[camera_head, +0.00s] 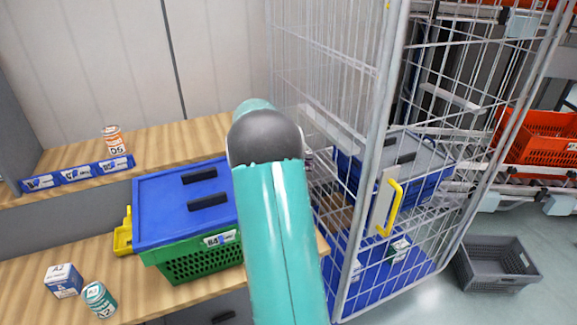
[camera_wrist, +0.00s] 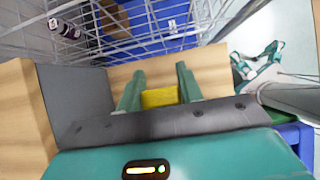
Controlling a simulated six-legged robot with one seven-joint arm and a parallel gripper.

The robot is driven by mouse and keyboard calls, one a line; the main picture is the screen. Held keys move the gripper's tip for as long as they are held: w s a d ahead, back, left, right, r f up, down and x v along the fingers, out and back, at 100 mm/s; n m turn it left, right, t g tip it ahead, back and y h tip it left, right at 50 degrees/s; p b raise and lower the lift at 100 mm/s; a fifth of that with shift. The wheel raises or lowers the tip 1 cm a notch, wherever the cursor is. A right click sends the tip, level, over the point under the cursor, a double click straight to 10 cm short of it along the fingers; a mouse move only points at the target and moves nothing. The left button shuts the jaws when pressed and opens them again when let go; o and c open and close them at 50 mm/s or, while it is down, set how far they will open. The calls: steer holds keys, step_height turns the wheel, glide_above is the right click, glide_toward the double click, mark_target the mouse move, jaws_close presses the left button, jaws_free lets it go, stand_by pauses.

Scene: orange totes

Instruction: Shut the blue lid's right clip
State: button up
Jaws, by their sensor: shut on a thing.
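The blue lid (camera_head: 165,215) lies on a green crate (camera_head: 205,263) on the wooden bench in the head view. A yellow clip (camera_head: 122,236) shows at the lid's left end, sticking outward. The lid's right end is hidden behind my teal arm in the head view. In the wrist view my gripper (camera_wrist: 160,78) has a yellow piece, the right clip (camera_wrist: 159,98), between its two teal fingers and is shut on it. A bit of blue lid (camera_wrist: 296,133) shows at the lower right there. How far the clip is turned cannot be seen.
A wire cage trolley (camera_head: 372,150) with a yellow handle stands close to the right of my arm, with blue crates inside. A white box (camera_head: 63,280) and a teal-labelled can (camera_head: 99,299) stand at the bench's front left. A grey crate (camera_head: 495,264) is on the floor.

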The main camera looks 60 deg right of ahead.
steer(key=w+a+f+t+y, duration=0.1)
steer(key=a+f+t+y, duration=0.2)
steer(key=y, duration=0.8)
steer(key=shift+w+f+t, duration=0.4)
steer(key=shift+f+t, duration=0.85)
steer(key=shift+t, duration=0.55)
steer(key=shift+a, duration=0.1)
steer(key=o, duration=1)
